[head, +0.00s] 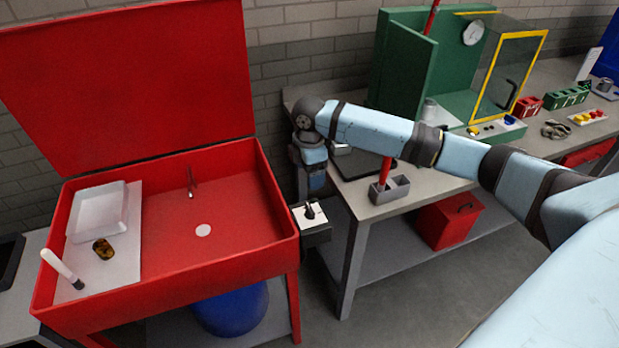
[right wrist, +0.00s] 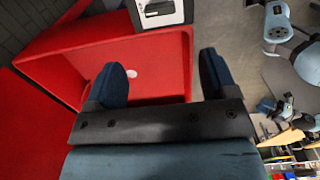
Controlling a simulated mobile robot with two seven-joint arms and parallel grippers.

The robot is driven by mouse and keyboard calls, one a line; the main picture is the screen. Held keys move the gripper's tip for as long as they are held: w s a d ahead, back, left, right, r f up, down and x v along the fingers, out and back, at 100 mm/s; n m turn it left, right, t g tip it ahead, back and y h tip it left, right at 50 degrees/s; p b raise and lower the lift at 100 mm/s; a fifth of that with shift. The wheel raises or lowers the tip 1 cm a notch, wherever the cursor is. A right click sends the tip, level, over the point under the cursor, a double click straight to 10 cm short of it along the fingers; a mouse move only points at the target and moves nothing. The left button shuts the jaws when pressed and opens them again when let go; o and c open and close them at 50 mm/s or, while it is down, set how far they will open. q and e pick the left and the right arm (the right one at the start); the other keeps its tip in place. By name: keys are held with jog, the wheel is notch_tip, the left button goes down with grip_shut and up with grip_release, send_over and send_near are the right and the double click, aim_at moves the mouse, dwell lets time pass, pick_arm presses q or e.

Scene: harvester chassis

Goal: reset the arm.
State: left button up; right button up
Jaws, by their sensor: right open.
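My right arm reaches in from the right in the head view, over the workbench, and bends down at its far end. My right gripper (head: 314,183) hangs in the gap between the red wash basin (head: 250,215) and the bench. In the right wrist view my right gripper (right wrist: 162,80) has its two dark blue fingers wide apart, with nothing between them. The basin (right wrist: 60,55) lies below and beyond the fingers. My left gripper is not seen in the head view; blue and dark arm parts of mine show at the right of the wrist view.
The workbench (head: 440,185) carries a green cabinet (head: 405,65) and a grey two-slot holder (head: 390,189). A red box (head: 447,222) is on its lower shelf.

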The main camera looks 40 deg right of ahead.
dwell(0.4)
jog(key=s+a+f+m+t+y, duration=0.2)
jog(key=s+a+f, duration=0.3)
jog(key=a+f, duration=0.35)
jog(key=s+a+f+m+t+y, duration=0.25)
jog(key=s+a+f, duration=0.25)
jog(key=a+f, duration=0.3)
jog(key=s+f+m+t+h, duration=0.1)
jog(key=s+m+t, duration=0.5)
jog(key=s, duration=1.1)
jog(key=shift+a+f+m+p, duration=0.25)
jog(key=shift+f+m+p, duration=0.05)
jog(key=shift+f+m, duration=0.6)
